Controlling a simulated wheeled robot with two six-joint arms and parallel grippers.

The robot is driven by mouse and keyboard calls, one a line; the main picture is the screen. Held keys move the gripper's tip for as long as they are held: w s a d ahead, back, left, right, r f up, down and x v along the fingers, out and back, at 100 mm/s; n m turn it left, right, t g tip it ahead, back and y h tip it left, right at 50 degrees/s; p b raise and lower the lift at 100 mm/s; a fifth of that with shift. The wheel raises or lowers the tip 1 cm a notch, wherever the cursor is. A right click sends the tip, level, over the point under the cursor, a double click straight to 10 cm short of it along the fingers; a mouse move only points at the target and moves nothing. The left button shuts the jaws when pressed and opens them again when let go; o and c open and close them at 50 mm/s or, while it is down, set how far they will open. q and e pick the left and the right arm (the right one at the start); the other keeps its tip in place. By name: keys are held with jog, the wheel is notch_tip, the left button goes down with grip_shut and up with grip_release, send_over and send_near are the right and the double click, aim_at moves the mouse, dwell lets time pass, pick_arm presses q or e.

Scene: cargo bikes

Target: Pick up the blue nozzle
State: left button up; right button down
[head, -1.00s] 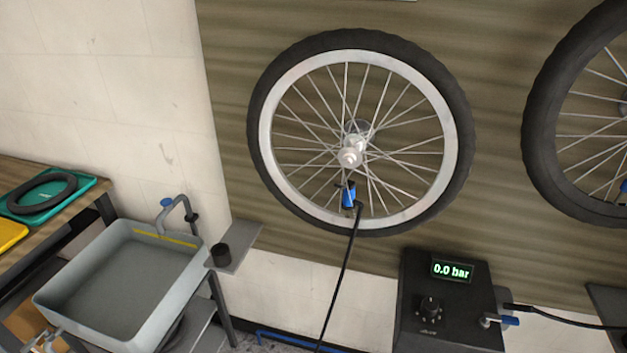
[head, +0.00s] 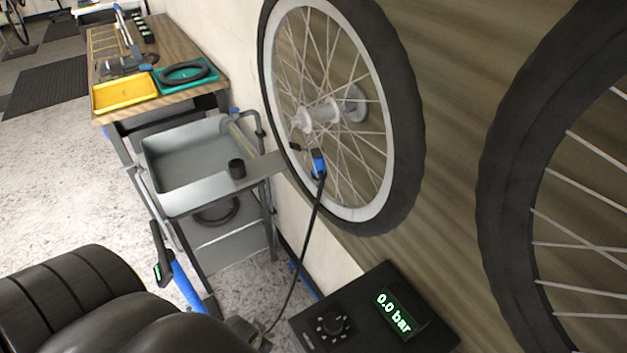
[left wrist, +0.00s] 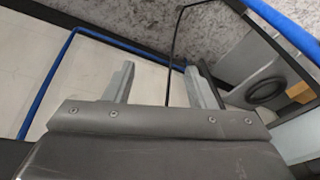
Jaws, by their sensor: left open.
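The blue nozzle (head: 318,163) is at the lower rim of the left wheel (head: 405,130), inside the tyre and near the spokes. A black hose (head: 305,235) hangs from it and runs down towards the floor. I cannot tell how the nozzle is fixed to the wheel. My left arm fills the lower left of the head view, below and left of the nozzle, apart from it. In the left wrist view my left gripper (left wrist: 158,84) is open with nothing between its two fingers. The nozzle does not show there. My right gripper is in neither view.
A black box (head: 350,325) reading 0.0 bar stands below the wheel. A second wheel (head: 505,190) is at the right.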

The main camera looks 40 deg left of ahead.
pick_arm(q)
jog(key=w+d+r+t, duration=0.1)
jog(key=w+r+t, duration=0.25)
jog(key=r, duration=1.35)
jog(key=n+t+y, duration=0.3)
jog(key=t, duration=0.8)
send_near(316, 163)
jog(key=v, duration=0.4)
jog(key=x, duration=1)
jog(key=shift+w+a+f, duration=0.1)
jog(key=shift+w+f, duration=0.1)
jog(key=shift+w, duration=0.2)
jog(key=shift+w+a+p, duration=0.15)
jog(key=shift+w+p, duration=0.2)
jog(key=shift+w, duration=0.25)
jog(key=x, duration=0.1)
jog(key=p+x, duration=0.1)
jog(key=x, duration=0.1)
jog(key=p+x, duration=0.1)
jog(key=shift+w+r, duration=0.15)
jog(key=shift+r, duration=0.1)
jog(key=shift+w+a, duration=0.1)
jog(key=shift+w, duration=0.3)
jog(key=shift+f, duration=0.1)
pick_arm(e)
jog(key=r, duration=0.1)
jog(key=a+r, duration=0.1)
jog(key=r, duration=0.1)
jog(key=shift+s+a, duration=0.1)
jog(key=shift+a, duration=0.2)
